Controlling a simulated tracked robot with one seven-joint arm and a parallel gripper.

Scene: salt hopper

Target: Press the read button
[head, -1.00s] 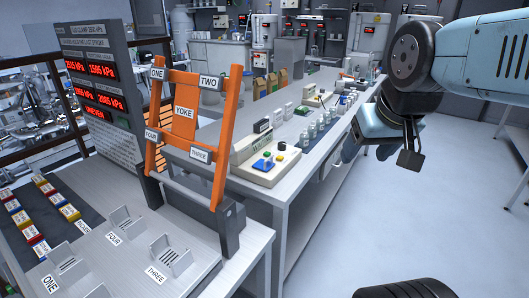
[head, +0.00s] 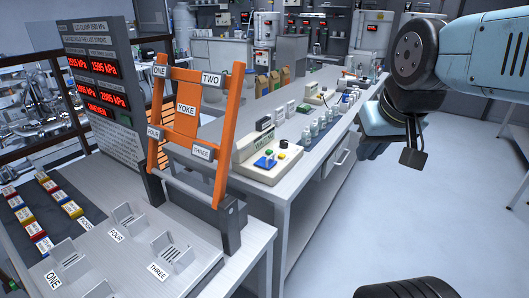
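A beige control box (head: 262,174) with a sloped, lettered face stands on the long bench behind the orange yoke. The lettering is too small to read, so I cannot tell which is the read button. My gripper (head: 371,150) hangs from my pale blue arm at the right, well apart from the box and to its right. It is mostly hidden behind my wrist, and its fingers are not clear.
An orange yoke frame (head: 186,110) stands at the near bench, left of the box. A grey panel (head: 100,90) has red pressure readouts. Small bottles (head: 314,130) line the long bench right of the box. The floor (head: 410,220) at the right is clear.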

